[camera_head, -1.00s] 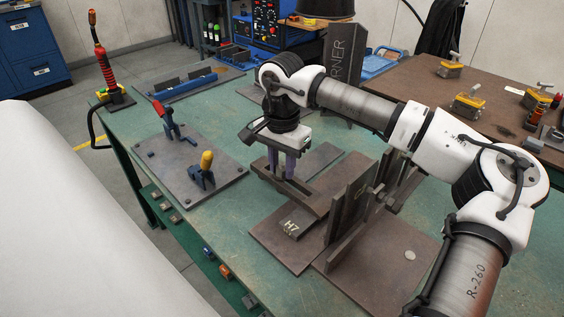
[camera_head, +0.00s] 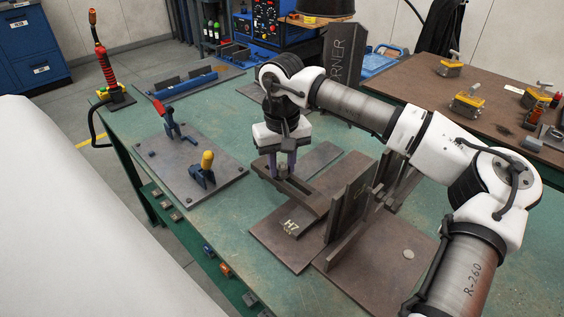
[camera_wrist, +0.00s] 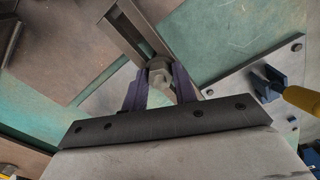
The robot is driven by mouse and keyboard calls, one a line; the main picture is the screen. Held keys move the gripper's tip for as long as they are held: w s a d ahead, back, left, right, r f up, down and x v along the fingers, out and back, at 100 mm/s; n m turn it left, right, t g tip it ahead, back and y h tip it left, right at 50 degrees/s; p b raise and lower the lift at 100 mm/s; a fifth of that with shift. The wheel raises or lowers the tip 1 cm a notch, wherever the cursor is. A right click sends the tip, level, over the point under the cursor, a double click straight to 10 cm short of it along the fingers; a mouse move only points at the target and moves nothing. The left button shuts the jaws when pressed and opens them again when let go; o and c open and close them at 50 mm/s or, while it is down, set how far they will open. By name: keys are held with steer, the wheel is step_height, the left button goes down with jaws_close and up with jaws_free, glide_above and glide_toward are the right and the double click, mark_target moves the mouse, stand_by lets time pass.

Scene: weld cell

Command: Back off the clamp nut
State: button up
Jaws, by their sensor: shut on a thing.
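The clamp nut (camera_wrist: 159,71) is a grey hex nut between my gripper's purple fingers in the wrist view. It sits at the slotted clamp bar (camera_wrist: 136,30). My gripper (camera_head: 281,174) points down over the left end of that dark bar (camera_head: 312,206) in the head view, with its fingers closed around the nut. The nut itself is hidden by the fingers in the head view. The bar lies beside a dark block marked H7 (camera_head: 291,228).
A plate (camera_head: 225,188) with a yellow-handled toggle clamp (camera_head: 207,162) stands close left of my gripper. An upright dark plate (camera_head: 350,205) stands to the right. The green table (camera_head: 215,235) is clear in front of the toggle plate.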

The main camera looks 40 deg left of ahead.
steer(key=n, duration=0.5)
steer(key=shift+n, duration=0.3)
stand_by(0.4)
steer(key=o, duration=1)
steer(key=shift+r, duration=0.1)
step_height(320, 180, up, 14)
steer(key=shift+f, duration=0.15)
